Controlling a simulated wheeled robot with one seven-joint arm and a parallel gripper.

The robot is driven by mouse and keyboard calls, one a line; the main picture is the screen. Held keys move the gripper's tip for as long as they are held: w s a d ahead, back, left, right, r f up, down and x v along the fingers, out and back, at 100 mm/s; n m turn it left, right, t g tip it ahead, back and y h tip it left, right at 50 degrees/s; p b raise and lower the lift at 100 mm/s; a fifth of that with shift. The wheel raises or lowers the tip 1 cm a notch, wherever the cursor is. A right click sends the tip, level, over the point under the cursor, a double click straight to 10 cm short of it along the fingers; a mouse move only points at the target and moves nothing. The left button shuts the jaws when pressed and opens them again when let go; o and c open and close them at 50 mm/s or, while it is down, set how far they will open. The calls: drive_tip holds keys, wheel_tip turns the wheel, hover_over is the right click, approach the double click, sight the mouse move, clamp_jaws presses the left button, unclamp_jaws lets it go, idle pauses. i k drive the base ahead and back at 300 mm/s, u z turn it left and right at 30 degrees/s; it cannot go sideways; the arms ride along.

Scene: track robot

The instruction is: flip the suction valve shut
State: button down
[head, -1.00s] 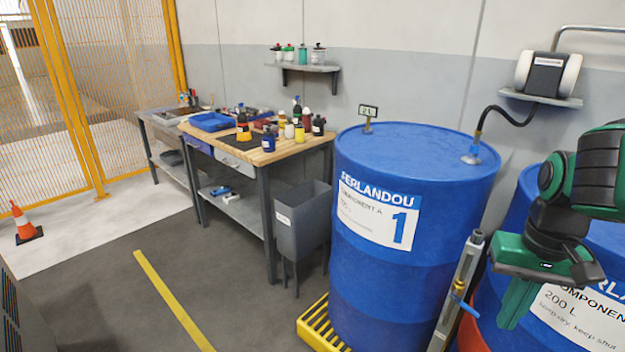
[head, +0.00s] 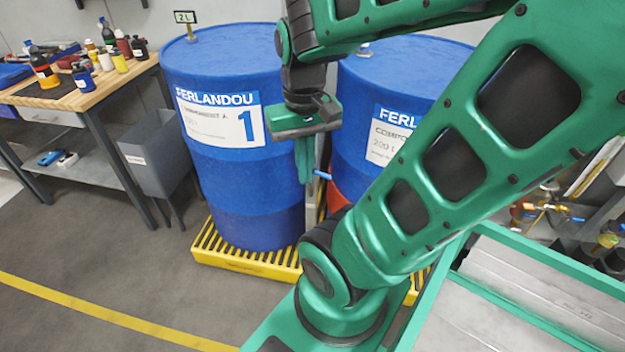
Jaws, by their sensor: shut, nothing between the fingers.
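The suction valve's blue lever (head: 323,175) shows in the head view between the two blue drums, sticking out sideways just right of my gripper's fingers. The valve body and most of the grey upright pipe (head: 311,212) behind it are hidden by my gripper. My gripper (head: 304,181) points down in front of the pipe with its green fingers shut and empty. Its fingertips are at about the lever's height in the picture. I cannot tell whether they touch the lever.
Drum 1 (head: 238,180) stands left of my gripper and a second blue drum (head: 358,110) right of it, on a yellow spill pallet (head: 240,262). A grey bin (head: 155,160) and a workbench (head: 95,95) stand at the left. The floor in front is clear.

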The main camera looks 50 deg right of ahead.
sight(326, 176)
drive_tip(key=k, duration=2)
drive_tip(key=z, duration=0.9)
drive_tip(key=i, duration=1.5)
drive_tip(key=u, duration=0.05)
